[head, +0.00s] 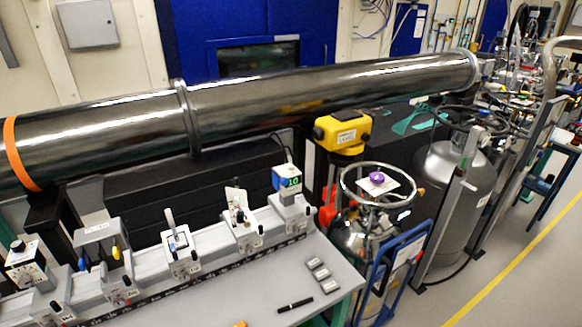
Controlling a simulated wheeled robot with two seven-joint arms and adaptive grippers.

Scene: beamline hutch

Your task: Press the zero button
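No button marked zero can be made out in the head view. A small white and blue box (286,178) with a dark face and green characters like "10" stands on the right end of the optical rail (150,285). A box with a black knob on top (24,264) stands at the rail's left end; small marks on its face are too small to read. Neither of my grippers is in view.
Several mounts, one a grey bracket (98,230), stand along the rail on the grey table (265,290). A long steel tube (330,92) runs behind; gas cylinders (455,195) stand right.

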